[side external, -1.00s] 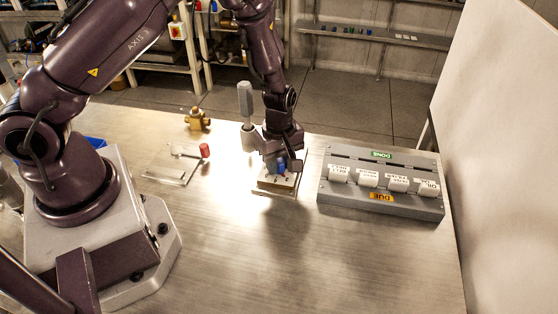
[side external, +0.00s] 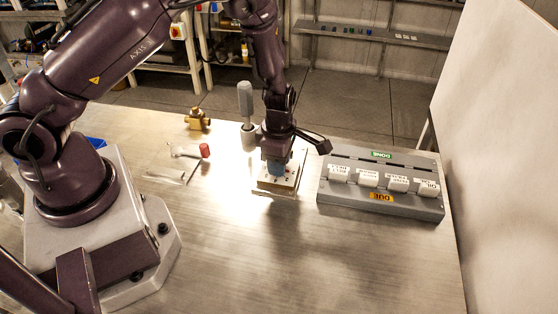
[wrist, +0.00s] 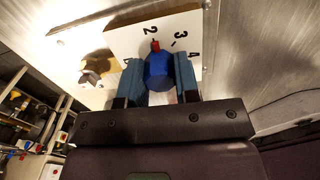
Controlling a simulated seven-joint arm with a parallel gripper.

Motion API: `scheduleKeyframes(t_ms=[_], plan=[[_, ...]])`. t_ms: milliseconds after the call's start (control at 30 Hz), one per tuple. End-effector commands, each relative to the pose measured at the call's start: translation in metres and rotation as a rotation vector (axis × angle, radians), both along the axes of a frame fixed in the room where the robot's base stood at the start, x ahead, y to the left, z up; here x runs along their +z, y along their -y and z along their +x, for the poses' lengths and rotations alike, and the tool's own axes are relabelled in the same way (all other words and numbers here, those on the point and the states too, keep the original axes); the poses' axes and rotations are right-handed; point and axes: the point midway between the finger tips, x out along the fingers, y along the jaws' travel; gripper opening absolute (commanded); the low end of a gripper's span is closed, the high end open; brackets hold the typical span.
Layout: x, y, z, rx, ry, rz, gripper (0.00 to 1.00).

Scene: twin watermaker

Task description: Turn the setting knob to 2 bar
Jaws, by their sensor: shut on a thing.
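The setting knob (wrist: 159,72) is blue with a red pointer (wrist: 156,46), on a pale plate (wrist: 125,40) with printed numbers. In the wrist view the pointer is just below the 2 (wrist: 150,30), left of the 3 (wrist: 181,35) and 4 (wrist: 194,52). I cannot tell whether it lines up exactly with the 2's mark. My gripper (wrist: 158,80) is shut on the knob, one finger on each side. In the side external view my gripper (side external: 277,167) points down over the plate (side external: 289,186) and largely hides the knob.
A grey box with several white labelled tabs (side external: 367,179) stands right of the plate. A grey-handled tool in a holder (side external: 246,110) is close behind on the left. A brass fitting (side external: 197,119) and a clear plate with a red knob (side external: 180,172) lie farther left. The front table is clear.

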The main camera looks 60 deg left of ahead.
Motion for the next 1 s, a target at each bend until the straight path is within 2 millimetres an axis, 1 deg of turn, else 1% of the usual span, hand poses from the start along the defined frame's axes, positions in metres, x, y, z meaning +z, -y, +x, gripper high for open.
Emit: scheduleKeyframes(t_ms=[200, 667, 700, 800, 1000], plan=[[0.0013, -0.0003, 0.0004, 0.055, 0.001, -0.001, 0.06], [0.0012, -0.0003, 0.0003, 0.068, 0.001, -0.001, 0.06], [0.0012, -0.0003, 0.0002, 0.068, 0.001, -0.001, 0.34], [0.0009, -0.0003, 0.0002, 0.067, 0.001, -0.001, 0.55], [0.0004, -0.0002, 0.0001, 0.065, 0.000, 0.000, 0.55]])
